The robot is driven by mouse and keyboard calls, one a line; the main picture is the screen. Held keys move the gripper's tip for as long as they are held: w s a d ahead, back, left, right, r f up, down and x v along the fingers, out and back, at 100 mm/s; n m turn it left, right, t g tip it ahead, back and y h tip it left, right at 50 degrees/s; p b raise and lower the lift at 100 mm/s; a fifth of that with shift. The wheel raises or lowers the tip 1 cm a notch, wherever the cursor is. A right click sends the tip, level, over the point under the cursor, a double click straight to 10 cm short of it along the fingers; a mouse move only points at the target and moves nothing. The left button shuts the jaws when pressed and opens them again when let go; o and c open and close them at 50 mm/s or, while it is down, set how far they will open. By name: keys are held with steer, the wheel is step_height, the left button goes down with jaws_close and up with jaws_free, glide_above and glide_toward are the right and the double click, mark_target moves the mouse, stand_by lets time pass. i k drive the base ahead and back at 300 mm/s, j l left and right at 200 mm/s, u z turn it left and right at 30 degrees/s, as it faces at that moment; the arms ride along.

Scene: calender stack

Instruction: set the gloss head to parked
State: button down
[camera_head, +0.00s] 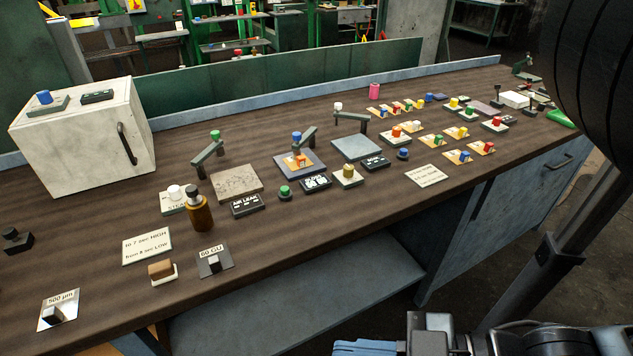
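No part reads clearly as the gloss head. A small block on a card marked "60 GU" (214,262) sits near the front edge, left of the middle. Three swing arms stand behind it: one with a green knob (208,152) near a speckled plate (236,183), one with a blue knob (303,138) over a framed plate, and one with a white knob (350,117) by a grey-green plate (357,147). I cannot tell which, if any, is the gloss head. What seems to be my gripper (400,346) is cut off at the bottom edge, below the bench; its fingers are unclear.
The long brown bench (110,215) holds a brown bottle (200,212), a white cabinet (75,140) at left, a pink cup (374,91) and many coloured knobs at right. Label cards lie between them. A low green panel (270,70) backs the bench.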

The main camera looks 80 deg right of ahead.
mark_target(299, 140)
steer(key=z, duration=1.45)
steer(key=k+l, duration=0.2)
steer(key=k, duration=0.25)
steer(key=k+l, duration=0.2)
steer(key=k, duration=0.3)
steer(key=i+j, duration=0.15)
steer(key=i, duration=0.2)
steer(key=i+j, duration=0.15)
steer(key=i, duration=0.25)
